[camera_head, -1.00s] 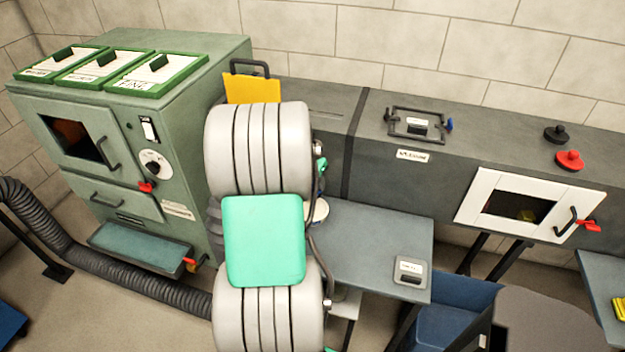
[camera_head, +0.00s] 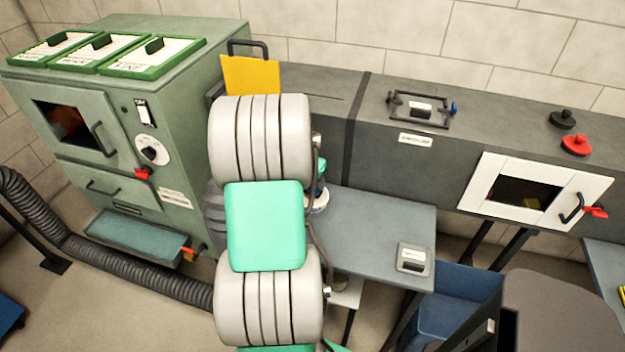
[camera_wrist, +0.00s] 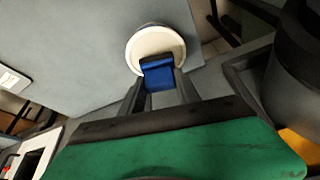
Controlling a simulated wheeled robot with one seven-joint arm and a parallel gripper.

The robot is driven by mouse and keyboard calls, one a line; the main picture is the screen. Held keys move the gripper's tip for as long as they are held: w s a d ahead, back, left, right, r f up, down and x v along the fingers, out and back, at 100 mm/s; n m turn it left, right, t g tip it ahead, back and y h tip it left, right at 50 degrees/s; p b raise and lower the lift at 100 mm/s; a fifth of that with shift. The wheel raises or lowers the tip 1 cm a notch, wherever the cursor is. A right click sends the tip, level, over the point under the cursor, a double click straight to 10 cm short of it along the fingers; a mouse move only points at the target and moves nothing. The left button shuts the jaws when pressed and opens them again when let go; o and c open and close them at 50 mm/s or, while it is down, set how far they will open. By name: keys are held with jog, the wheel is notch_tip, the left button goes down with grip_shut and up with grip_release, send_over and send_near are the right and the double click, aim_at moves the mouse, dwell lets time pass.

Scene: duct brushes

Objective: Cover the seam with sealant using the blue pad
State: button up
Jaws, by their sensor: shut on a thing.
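The blue pad (camera_wrist: 158,73) is between the fingertips of my gripper (camera_wrist: 160,86) in the wrist view. The pad is over a round white dish (camera_wrist: 143,42) of pale material and overlaps its near part; I cannot tell whether it touches the contents. In the head view my arm hides most of the gripper, and only part of the dish (camera_head: 318,203) shows on the grey table (camera_head: 375,235). A dark band (camera_head: 357,125), which looks like the seam, runs across the grey duct (camera_head: 430,155) behind the table.
A small grey box (camera_head: 413,258) sits near the table's front right corner. A yellow plate (camera_head: 250,76) stands by the duct's left end, beside the green cabinet (camera_head: 200,100). A handled frame (camera_head: 420,108) and a white-framed hatch (camera_head: 533,192) are on the duct. A blue bin (camera_head: 455,295) stands below right.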

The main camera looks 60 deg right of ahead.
jog(key=shift+f+b, duration=0.5)
jog(key=shift+f, duration=0.1)
dwell(1.6)
jog(key=shift+r+p, duration=2.1)
jog(key=shift+r, duration=1.45)
